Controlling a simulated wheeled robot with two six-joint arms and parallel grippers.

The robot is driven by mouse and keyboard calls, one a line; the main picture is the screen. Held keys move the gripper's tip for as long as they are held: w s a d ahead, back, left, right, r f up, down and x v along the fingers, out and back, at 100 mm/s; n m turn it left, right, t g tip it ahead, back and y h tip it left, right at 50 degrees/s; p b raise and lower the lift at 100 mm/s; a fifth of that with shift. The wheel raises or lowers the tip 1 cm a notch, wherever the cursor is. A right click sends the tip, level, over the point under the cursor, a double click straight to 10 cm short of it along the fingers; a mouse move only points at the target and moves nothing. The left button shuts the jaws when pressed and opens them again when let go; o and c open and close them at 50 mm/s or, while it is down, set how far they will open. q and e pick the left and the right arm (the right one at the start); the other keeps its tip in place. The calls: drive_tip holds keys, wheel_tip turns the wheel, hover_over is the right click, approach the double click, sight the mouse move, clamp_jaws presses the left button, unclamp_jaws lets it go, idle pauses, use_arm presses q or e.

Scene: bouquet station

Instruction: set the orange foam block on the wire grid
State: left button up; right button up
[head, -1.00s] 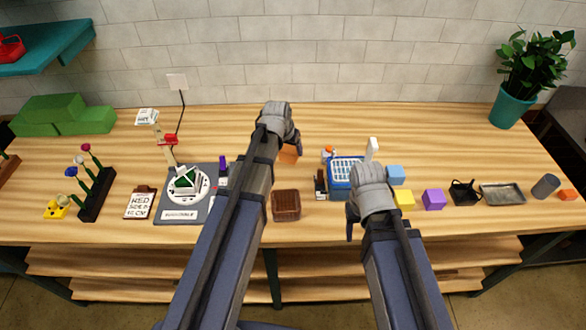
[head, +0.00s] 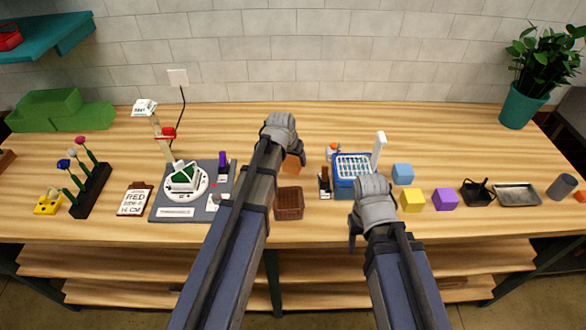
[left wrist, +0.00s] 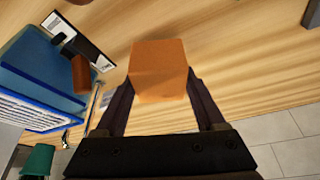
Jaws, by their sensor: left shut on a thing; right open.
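The orange foam block (head: 291,165) shows partly behind my left gripper (head: 290,153) in the head view. In the left wrist view the block (left wrist: 158,68) sits between the two fingers, which are shut on it. A wire grid (head: 353,162), white, lies over a blue container just right of the block. The grid's edge also shows at the left of the left wrist view (left wrist: 30,112). My right gripper (head: 362,222) is open and empty, in front of the blue container, and hides part of its front. The gap under the block cannot be judged.
A brown woven basket (head: 289,203) stands in front of the block. A white upright piece (head: 379,150) and a dark stapler-like item (head: 325,182) flank the blue container. Blue (head: 402,173), yellow (head: 412,200) and purple (head: 445,199) blocks stand to the right. The table behind is clear.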

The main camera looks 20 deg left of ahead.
sight(293, 166)
use_arm(q)
drive_tip(key=shift+f+b, duration=1.25)
drive_tip(key=shift+f, duration=0.35)
drive_tip(key=shift+f, duration=0.1)
drive_tip(key=shift+f, duration=0.15)
drive_tip(key=o, duration=1.3)
drive_tip(key=shift+c, duration=0.2)
